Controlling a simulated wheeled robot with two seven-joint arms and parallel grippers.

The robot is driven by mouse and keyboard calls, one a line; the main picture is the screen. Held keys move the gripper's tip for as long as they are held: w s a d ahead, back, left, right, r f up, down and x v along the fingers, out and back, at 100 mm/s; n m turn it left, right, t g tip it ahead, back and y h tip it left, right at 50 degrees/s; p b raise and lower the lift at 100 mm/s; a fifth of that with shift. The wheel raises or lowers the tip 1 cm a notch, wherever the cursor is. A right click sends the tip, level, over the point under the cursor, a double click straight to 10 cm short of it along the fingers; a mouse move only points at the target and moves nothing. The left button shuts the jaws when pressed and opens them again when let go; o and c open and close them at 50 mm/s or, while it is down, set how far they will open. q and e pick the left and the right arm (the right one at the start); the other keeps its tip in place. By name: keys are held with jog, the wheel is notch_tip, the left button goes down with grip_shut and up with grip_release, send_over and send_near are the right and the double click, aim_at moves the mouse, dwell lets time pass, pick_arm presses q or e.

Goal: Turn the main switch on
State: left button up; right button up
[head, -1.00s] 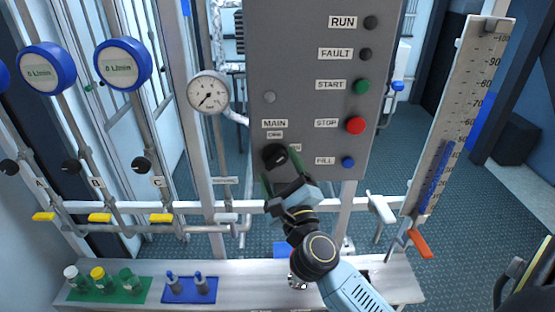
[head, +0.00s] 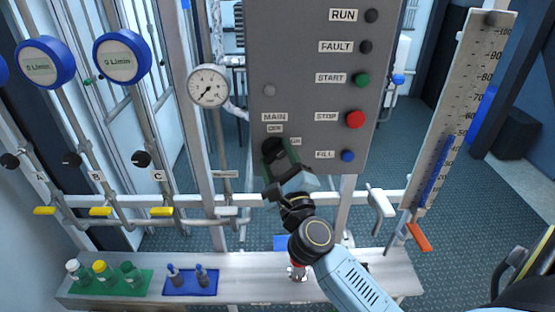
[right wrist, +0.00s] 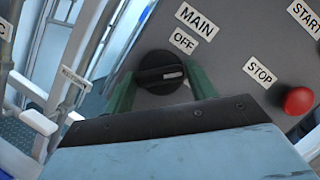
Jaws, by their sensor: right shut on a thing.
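The main switch (head: 271,148) is a black rotary knob on the grey panel, below the MAIN and OFF labels. An ON label is partly visible at its right. My right gripper (head: 281,162) is at the knob, its green fingers one on each side. In the right wrist view the knob (right wrist: 158,70) sits between the fingers (right wrist: 160,85), and its pale mark points right, below the OFF label. The right finger covers the area where ON would be. My right gripper is shut on the knob. My left gripper is not in view.
Close by on the panel are the red STOP button (head: 355,119), green START button (head: 362,80) and blue FILL button (head: 348,156). A pressure gauge (head: 208,86) is left of the panel. A white rail (head: 235,201) runs below. Bottles stand on the bench (head: 240,284).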

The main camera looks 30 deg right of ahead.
jog(key=shift+f+m+h+b, duration=0.2)
jog(key=shift+m+h+b, duration=0.2)
jog(key=shift+m+b, duration=0.45)
jog(key=m+h+b, duration=0.1)
jog(key=m+b, duration=0.1)
jog(key=m, duration=0.1)
jog(key=m+h+b, duration=0.2)
jog(key=m+b, duration=0.1)
jog(key=shift+a+f+m, duration=0.1)
jog(key=shift+m, duration=0.15)
jog(key=shift+w+a+m+g+h+b, duration=0.1)
jog(key=shift+m+g+h+b, duration=0.2)
jog(key=shift+m+h+b, duration=0.75)
jog(key=shift+m+g+h+b, duration=0.3)
jog(key=shift+m+b, duration=0.45)
jog(key=shift+m, duration=0.7)
jog(key=shift+r, duration=0.2)
jog(key=o, duration=0.9)
